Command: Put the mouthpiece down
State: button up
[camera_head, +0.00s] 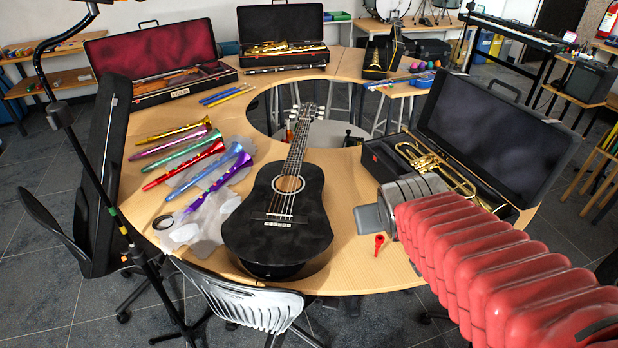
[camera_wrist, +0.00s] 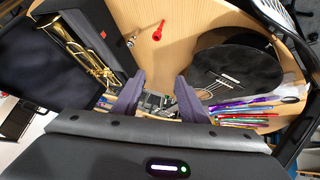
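A small silvery mouthpiece-like piece (camera_wrist: 131,40) with a reddish end lies on the wooden table beside the trumpet case in the wrist view. In the head view I cannot make it out; my gripper may hide it. A small red piece (camera_head: 379,242) lies on the table just below my gripper (camera_head: 368,218); it also shows in the wrist view (camera_wrist: 158,31). I cannot tell for sure which is the mouthpiece. In the wrist view my gripper's fingers (camera_wrist: 159,82) stand apart with nothing clearly held between them. Both small pieces are beyond the fingertips.
A black guitar (camera_head: 278,215) lies on the ring-shaped table (camera_head: 345,190), left of my gripper. An open case (camera_head: 500,125) with a brass trumpet (camera_head: 436,165) is at the right. Several coloured wind instruments (camera_head: 200,160) lie at the left. Bare wood surrounds the red piece.

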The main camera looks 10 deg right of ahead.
jog(key=s+a+r+n+g+y, duration=0.1)
jog(key=s+a+r+y, duration=0.2)
jog(key=s+a, duration=0.7)
jog(key=shift+a+g, duration=0.4)
jog(key=shift+a, duration=0.3)
jog(key=shift+c, duration=1)
